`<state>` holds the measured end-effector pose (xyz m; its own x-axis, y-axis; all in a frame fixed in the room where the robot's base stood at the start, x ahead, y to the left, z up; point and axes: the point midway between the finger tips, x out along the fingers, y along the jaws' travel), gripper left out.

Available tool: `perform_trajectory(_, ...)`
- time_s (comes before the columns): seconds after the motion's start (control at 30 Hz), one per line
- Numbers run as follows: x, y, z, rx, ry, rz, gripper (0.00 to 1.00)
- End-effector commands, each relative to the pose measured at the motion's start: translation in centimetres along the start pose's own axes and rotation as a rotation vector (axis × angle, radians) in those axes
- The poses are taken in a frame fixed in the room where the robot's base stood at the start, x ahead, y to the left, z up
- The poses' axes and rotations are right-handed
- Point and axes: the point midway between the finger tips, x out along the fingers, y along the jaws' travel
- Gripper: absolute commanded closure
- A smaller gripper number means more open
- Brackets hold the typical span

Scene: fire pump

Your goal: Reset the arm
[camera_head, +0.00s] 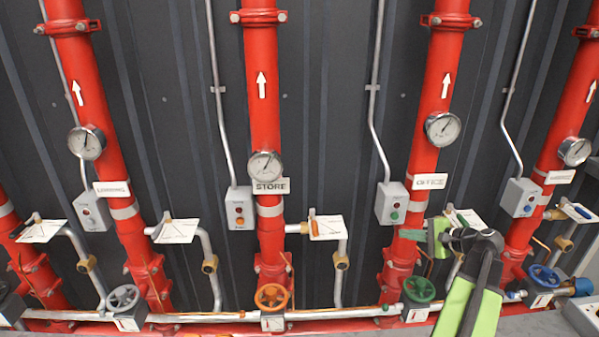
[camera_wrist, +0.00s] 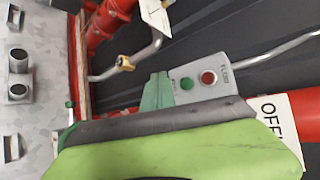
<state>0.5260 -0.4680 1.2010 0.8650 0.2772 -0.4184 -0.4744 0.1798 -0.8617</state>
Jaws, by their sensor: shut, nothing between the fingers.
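My arm reaches up from the bottom right in the head view, its lime-green and black links bent at an elbow. My gripper (camera_head: 413,235) is shut and empty, in front of the red OFFICE pipe (camera_head: 430,130). It appears just below right of the grey button box (camera_head: 391,190) on that pipe's left. In the wrist view, the dark green fingers (camera_wrist: 157,92) are together and overlap the left end of this box (camera_wrist: 222,86), beside its green and red buttons. I cannot tell whether they touch it.
Red pipes with gauges stand along a dark ribbed wall. Handwheels sit low: grey (camera_head: 122,298), orange (camera_head: 272,297), green (camera_head: 419,289) and blue (camera_head: 543,276). Other button boxes (camera_head: 240,207) and white tags (camera_head: 326,227) stick out. A grey box (camera_head: 583,318) is at bottom right.

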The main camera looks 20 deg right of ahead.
Motion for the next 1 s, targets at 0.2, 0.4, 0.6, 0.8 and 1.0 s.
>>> perform_trajectory(0.2,5.8,2.3,4.0,-0.097,-0.067,0.124,1.00)
perform_trajectory(0.4,17.2,9.6,15.2,-0.416,-0.244,0.461,1.00)
perform_trajectory(0.6,24.0,18.1,26.8,-0.842,-0.425,0.796,1.00)
perform_trajectory(0.8,26.1,23.7,34.6,-1.230,-0.540,1.031,1.00)
perform_trajectory(1.0,26.2,25.1,37.2,-1.392,-0.570,1.117,1.00)
